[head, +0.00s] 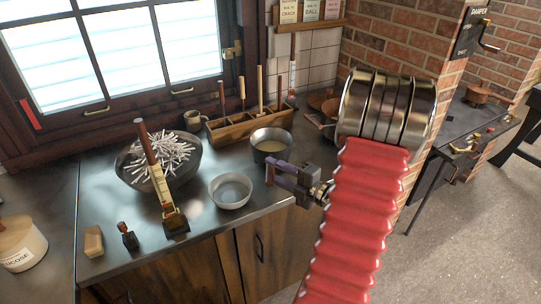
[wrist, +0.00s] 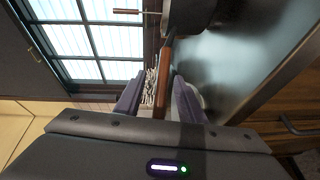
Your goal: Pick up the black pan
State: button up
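No thing is plainly marked as the black pan. The closest match is a wide dark bowl-like pan (head: 128,172) on the metal counter, heaped with white sticks. A smaller dark grey pot (head: 272,148) with pale yellowish contents stands to its right. A dark rounded object (wrist: 195,14) is cut by the top edge.
A long-handled tool (head: 158,180) stands before the wide pan. A pale bowl (head: 231,191) sits left of my gripper. A wooden tool box (head: 232,128) is behind. A small block (head: 93,241) and jar (head: 20,245) are at left. A brick wall (head: 395,45) rises at right.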

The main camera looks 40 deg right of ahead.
dwell(0.3)
jog(key=w, duration=0.5)
jog(key=shift+w+a+f, duration=0.1)
jog(key=shift+a+f, duration=0.15)
jog(key=shift+f, duration=0.15)
jog(key=shift+c, duration=0.4)
grip_shut()
dwell(0.4)
